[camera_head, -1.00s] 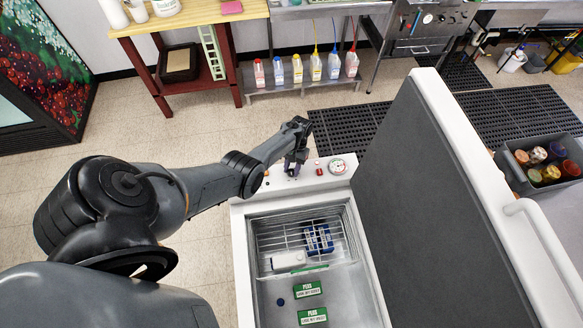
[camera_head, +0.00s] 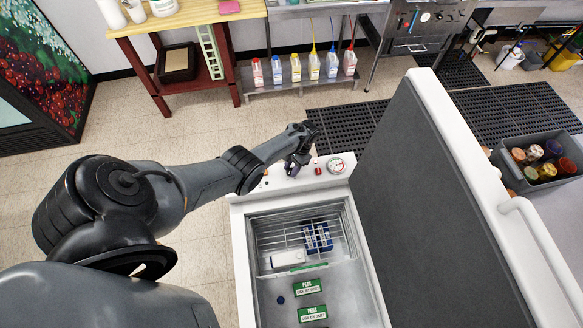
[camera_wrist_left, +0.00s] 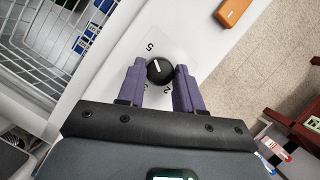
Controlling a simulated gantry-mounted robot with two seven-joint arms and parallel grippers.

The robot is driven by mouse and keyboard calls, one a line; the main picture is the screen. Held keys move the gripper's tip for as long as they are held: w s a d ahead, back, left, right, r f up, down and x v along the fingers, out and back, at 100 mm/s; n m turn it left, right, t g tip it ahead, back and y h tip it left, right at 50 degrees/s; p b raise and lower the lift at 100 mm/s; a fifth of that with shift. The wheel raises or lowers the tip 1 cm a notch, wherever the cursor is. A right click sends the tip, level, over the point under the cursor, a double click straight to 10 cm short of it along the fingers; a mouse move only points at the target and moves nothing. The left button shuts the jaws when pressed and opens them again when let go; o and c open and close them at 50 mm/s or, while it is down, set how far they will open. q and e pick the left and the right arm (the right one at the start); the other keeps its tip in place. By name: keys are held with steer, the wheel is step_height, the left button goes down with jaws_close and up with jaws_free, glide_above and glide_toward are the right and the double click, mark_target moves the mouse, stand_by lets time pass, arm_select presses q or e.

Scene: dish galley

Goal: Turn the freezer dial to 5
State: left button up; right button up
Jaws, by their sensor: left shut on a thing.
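The freezer dial (camera_wrist_left: 160,70) is a round black knob with a white mark, on the white top panel of the freezer. In the left wrist view it sits between the two purple fingers of my left gripper (camera_wrist_left: 158,88), which is shut on it. A digit 5 is printed just above the knob, and a 2 shows lower left, partly covered by a finger. The white mark runs upward on the knob, close to the 5 side. In the head view my left gripper (camera_head: 292,168) is at the panel and largely hides the dial. My right gripper is not in view.
The open freezer (camera_head: 240,260) holds a wire basket (camera_head: 280,237), a blue-and-white box and green packs. Its raised lid (camera_head: 440,200) stands on the right. A red button (camera_head: 318,170) and a round gauge (camera_head: 336,165) are right of my gripper.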

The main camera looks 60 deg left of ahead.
arm_select(q)
steer(key=o, duration=1)
steer(key=shift+r, duration=0.1)
steer(key=p+v, duration=0.1)
steer(key=v, duration=0.9)
steer(key=shift+w+r, duration=0.1)
steer(key=shift+r, duration=0.2)
